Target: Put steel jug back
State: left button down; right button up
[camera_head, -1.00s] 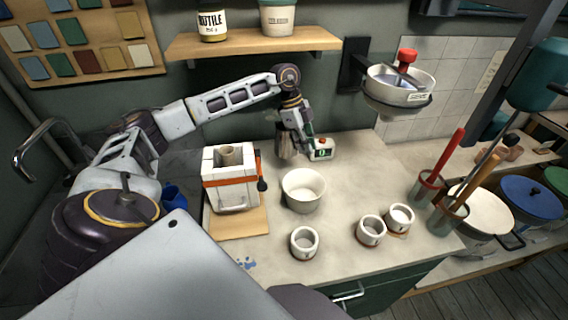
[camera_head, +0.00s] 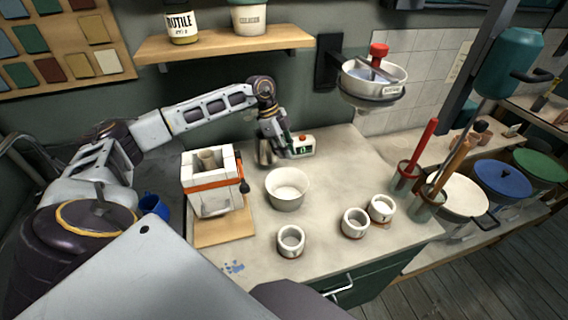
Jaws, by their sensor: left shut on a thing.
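The steel jug (camera_head: 264,153) is a small grey metal vessel at the back of the worktop. My left gripper (camera_head: 271,146) is shut on it at its right side, and the gripper covers part of the jug. The jug looks upright, at or just above the worktop; I cannot tell whether its base touches. A small white device with a green display and a red-orange knob (camera_head: 303,146) is just right of the gripper. My right gripper is not in view.
A white plaster mould with an orange strap (camera_head: 212,182) stands on a wooden board (camera_head: 222,233). A white bowl (camera_head: 288,187) and three small white cups, one at the front (camera_head: 290,240), stand on the worktop (camera_head: 335,180). Tool pots (camera_head: 404,177) line the right edge. A shelf (camera_head: 225,41) hangs above.

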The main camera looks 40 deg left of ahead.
pick_arm(q)
jog(key=shift+f, duration=0.6)
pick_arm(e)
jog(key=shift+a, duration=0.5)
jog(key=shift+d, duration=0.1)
pick_arm(q)
notch_tip(320, 180, down, 4)
jog(key=shift+r, duration=0.1)
jog(key=shift+f, duration=0.65)
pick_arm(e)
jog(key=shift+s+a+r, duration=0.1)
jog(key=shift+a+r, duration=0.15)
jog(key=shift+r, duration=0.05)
